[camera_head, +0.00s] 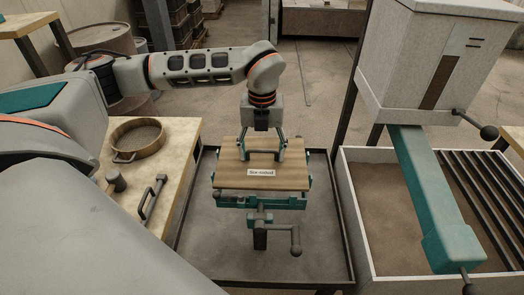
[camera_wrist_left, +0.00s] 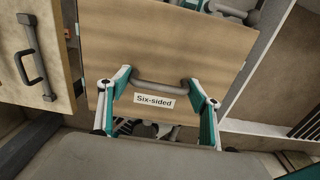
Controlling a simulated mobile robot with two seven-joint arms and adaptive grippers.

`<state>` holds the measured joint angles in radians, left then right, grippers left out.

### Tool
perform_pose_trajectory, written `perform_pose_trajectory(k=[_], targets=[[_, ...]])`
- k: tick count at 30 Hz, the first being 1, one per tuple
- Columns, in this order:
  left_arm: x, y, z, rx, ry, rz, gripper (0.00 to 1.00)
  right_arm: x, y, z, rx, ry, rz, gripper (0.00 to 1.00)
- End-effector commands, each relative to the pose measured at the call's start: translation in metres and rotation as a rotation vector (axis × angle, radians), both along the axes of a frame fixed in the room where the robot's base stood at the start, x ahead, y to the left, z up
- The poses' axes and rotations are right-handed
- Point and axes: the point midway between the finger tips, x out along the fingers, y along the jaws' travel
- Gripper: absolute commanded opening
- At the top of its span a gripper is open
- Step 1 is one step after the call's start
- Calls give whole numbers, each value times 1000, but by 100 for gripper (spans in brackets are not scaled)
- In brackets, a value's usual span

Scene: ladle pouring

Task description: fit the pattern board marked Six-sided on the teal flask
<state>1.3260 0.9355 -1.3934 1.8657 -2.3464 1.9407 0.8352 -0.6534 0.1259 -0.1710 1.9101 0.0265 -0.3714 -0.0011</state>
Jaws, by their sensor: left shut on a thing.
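The pattern board (camera_head: 230,181) is a flat wooden plate with a white label reading Six-sided and a dark handle on top. My left gripper (camera_head: 262,155) is shut on that handle, with its fingers pointing down. In the left wrist view, the fingers (camera_wrist_left: 160,88) sit at the handle's two ends on the board (camera_wrist_left: 170,35). The teal flask (camera_head: 262,202) is right under the board in the head view, mostly hidden by it. The board looks roughly level; I cannot tell whether it touches the flask. My right gripper is not in view.
A crank (camera_head: 294,238) sticks out below the flask, over a dark-rimmed tray (camera_head: 210,262). On the left, a wooden bench holds a round sieve (camera_head: 140,153), a mallet (camera_head: 115,181) and a handled tool (camera_head: 152,197). On the right, a teal chute (camera_head: 430,190) hangs over a sand bin.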

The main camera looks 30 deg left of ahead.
Motion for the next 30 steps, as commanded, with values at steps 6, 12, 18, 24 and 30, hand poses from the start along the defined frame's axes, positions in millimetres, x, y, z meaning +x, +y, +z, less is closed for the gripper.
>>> perform_pose_trajectory(k=[6,12,18,24,30], targets=[[0,0,-6,0,-1,0,45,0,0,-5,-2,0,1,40],[0,0,-11,0,-1,0,45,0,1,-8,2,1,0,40],[0,0,-16,0,-1,0,45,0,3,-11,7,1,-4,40],[1,0,-21,0,-1,0,45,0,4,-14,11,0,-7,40],[1,0,-26,-1,-2,0,45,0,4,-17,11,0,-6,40]])
